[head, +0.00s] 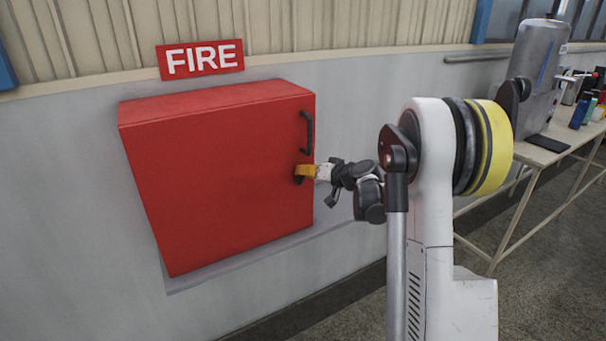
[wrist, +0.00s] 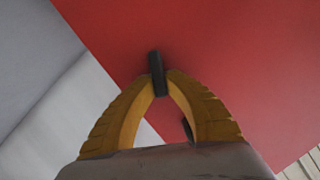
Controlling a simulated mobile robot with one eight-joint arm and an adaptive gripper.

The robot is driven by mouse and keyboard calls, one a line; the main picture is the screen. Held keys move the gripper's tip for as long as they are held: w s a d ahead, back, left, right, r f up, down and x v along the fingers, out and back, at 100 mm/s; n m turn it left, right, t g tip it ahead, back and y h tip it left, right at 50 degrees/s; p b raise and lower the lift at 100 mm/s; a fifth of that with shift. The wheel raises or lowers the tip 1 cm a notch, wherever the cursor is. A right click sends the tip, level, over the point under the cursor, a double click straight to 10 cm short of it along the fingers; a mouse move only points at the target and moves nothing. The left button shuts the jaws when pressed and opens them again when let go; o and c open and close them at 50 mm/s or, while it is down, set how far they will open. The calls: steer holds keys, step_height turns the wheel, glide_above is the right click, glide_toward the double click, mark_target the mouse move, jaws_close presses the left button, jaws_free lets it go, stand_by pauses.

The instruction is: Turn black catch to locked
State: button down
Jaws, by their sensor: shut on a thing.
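The black catch (wrist: 155,66) is on the front of the red fire cabinet (head: 217,180), near its right edge and below the black handle (head: 307,132). My gripper (head: 301,171) has yellow fingers and is at the catch. In the wrist view my gripper (wrist: 159,84) has its two fingertips shut on the catch, one on each side. The catch's upper end sticks out past the fingertips. The fingers hide most of the catch in the head view. The cabinet door lies flat in its front. Another dark part shows behind the right finger in the wrist view.
A red FIRE sign (head: 201,60) is on the wall above the cabinet. A table (head: 556,148) with a grey machine (head: 538,70) and several bottles stands at the right. The floor between the cabinet and the table looks clear.

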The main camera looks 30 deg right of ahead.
steer(key=m+y, duration=0.1)
steer(key=m+y+b, duration=0.1)
steer(key=m, duration=0.1)
steer(key=m+t+b, duration=0.1)
steer(key=shift+d+f+m+y, duration=0.35)
steer(key=shift+f+m+y, duration=0.05)
steer(key=m+b, duration=0.1)
steer(key=m+t+y, duration=0.1)
steer(key=m, duration=0.1)
steer(key=m+b, duration=0.1)
steer(key=shift+f+m+t+b, duration=0.25)
steer(key=shift+m+t+b, duration=0.05)
steer(key=shift+b, duration=0.05)
stand_by(0.4)
steer(key=c, duration=1.7)
jaws_free()
steer(key=v, duration=1.2)
steer(key=shift+w+d+f+y, duration=0.1)
steer(key=shift+f+y, duration=0.05)
steer(key=shift+y, duration=0.15)
